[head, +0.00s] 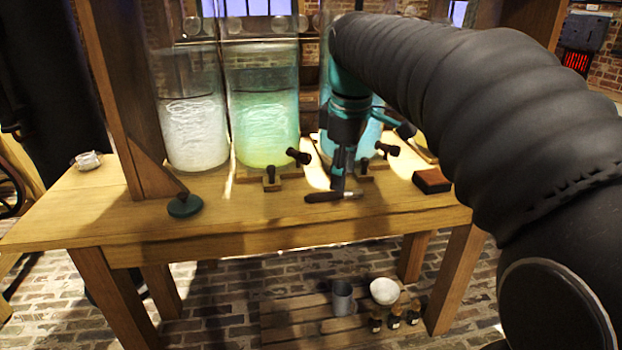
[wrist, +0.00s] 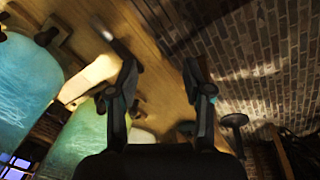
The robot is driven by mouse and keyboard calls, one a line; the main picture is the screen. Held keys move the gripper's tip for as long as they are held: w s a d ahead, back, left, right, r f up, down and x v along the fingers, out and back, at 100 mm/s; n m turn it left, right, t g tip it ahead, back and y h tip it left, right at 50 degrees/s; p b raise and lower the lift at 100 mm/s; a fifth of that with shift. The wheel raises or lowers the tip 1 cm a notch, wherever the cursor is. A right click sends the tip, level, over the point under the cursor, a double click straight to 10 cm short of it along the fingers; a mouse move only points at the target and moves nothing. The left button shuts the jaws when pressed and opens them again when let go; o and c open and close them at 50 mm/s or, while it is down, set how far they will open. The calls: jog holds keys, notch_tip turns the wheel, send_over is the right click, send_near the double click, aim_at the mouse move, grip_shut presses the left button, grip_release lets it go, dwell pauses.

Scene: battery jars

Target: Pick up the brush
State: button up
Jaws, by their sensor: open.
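The brush (head: 325,197) lies on the wooden table near its front edge, with a dark handle to the left and a lighter end to the right. My gripper (head: 339,182) points down just over it in the head view; I cannot tell whether it touches. In the wrist view, my gripper (wrist: 160,68) is open with nothing between its fingers. The brush (wrist: 113,40) shows there beside the left fingertip, its pale end up and left; the finger hides part of the handle.
Glass jars (head: 264,100) of pale and blue-green liquid stand behind on the table (head: 130,225), with clamps (head: 271,178) at their feet. A reddish-brown block (head: 432,180) lies right of the brush. A dark disc (head: 184,205) sits left at the front edge. The front strip between is clear.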

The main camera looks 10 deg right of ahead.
aim_at(329, 193)
jog(key=w+r+n+g+p, duration=0.25)
jog(key=w+n, duration=0.35)
jog(key=w, duration=0.5)
jog(key=shift+n+t, duration=0.25)
jog(key=shift+n, duration=0.05)
jog(key=f+b, duration=0.1)
jog(key=f, duration=0.3)
jog(key=f+b, duration=0.1)
jog(key=f, duration=0.4)
jog(key=f+b, duration=0.1)
jog(key=f, duration=0.3)
jog(key=shift+s+d+f+b, duration=0.1)
jog(key=shift+d+f+b, duration=0.15)
jog(key=shift+f+b, duration=0.05)
grip_shut()
